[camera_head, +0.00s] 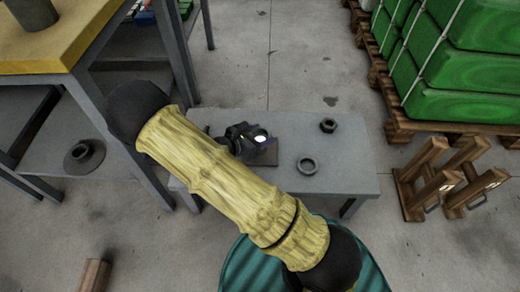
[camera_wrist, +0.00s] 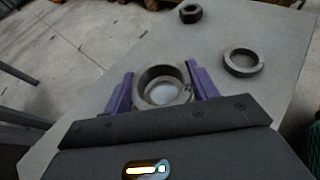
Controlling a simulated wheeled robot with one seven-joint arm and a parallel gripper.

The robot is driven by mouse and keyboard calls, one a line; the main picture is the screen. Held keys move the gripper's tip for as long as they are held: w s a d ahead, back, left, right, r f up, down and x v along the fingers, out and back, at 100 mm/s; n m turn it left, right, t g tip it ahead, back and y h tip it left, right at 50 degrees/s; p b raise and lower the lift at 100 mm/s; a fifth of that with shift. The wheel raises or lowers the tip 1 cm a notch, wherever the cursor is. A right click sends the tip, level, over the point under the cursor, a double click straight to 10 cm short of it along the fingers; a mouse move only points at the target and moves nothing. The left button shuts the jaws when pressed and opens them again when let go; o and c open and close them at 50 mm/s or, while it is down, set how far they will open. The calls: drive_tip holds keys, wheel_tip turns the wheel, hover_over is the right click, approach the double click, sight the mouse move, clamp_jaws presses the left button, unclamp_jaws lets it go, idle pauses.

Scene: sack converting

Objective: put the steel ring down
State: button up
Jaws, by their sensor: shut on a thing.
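My gripper (camera_head: 264,142) is over the low grey bench, left of the loose pieces on it. In the wrist view its two purple fingers (camera_wrist: 160,72) stand on either side of a steel ring (camera_wrist: 140,87) and are shut on it. The ring looks level, with a pale grey surface showing through its hole. I cannot tell whether its underside touches the bench. In the head view my gripper hides most of the ring.
The grey bench (camera_head: 352,183) also bears a second ring (camera_head: 307,165) and a dark nut (camera_head: 328,125); its right end is bare. A yellow-topped table (camera_head: 70,50) stands left. Wooden stands (camera_head: 440,190) and a pallet of green sacks (camera_head: 465,80) are right. A teal drum (camera_head: 238,270) is in front.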

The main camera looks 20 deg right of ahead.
drive_tip(key=shift+f+b, duration=0.3)
drive_tip(key=shift+f, duration=0.75)
wheel_tip(320, 180, down, 4)
drive_tip(key=b, duration=0.2)
drive_tip(key=shift+b, duration=0.3)
drive_tip(key=shift+r, duration=0.1)
drive_tip(key=o, duration=1.2)
drive_tip(key=shift+w+f, duration=0.1)
drive_tip(key=shift+f, duration=0.1)
drive_tip(key=shift+a, duration=0.1)
drive_tip(key=shift+r, duration=0.1)
